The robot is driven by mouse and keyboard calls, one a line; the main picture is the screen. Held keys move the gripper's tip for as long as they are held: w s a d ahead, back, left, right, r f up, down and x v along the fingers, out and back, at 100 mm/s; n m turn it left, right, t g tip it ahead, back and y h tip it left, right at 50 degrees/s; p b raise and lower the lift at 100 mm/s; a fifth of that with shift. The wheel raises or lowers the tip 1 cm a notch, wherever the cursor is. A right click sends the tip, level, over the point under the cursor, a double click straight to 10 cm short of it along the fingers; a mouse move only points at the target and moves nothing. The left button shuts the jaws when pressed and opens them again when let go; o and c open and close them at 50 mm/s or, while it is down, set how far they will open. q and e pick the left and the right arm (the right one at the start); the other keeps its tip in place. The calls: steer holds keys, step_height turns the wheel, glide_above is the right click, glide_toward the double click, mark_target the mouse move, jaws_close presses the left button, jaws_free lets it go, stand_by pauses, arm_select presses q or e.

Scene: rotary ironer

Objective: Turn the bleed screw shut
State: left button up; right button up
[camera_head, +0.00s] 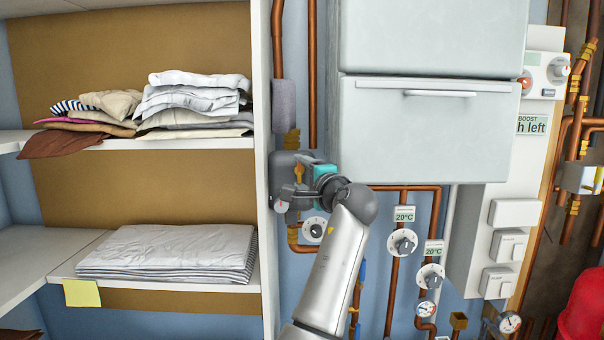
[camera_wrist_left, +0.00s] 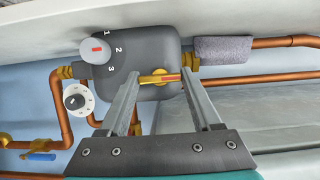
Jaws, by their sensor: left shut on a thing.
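The bleed screw (camera_wrist_left: 158,78) shows in the left wrist view as a yellow bar with a red stripe on the face of a dark grey housing (camera_wrist_left: 145,50). The bar lies nearly level across the picture. My left gripper (camera_wrist_left: 160,84) is shut on it, with one finger at each end of the bar. In the head view my left gripper (camera_head: 304,170) is at the grey housing (camera_head: 284,165) beside the shelf's right side. There the wrist and fingers hide much of the screw. My right gripper is not in view.
A knob with a red mark (camera_wrist_left: 95,49) sits beside the numbers 1, 2 and 3. A white dial (camera_wrist_left: 77,98) is close by. Copper pipes (camera_head: 394,270) run below the boiler cabinet (camera_head: 430,130). Shelves with folded linen (camera_head: 170,250) stand at left.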

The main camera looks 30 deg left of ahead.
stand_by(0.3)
arm_select(q)
steer(key=o, duration=1.4)
steer(key=shift+s+d, duration=0.35)
steer(key=shift+d, duration=0.2)
steer(key=b+v, duration=0.3)
steer(key=v, duration=1.1)
steer(key=shift+r, duration=0.1)
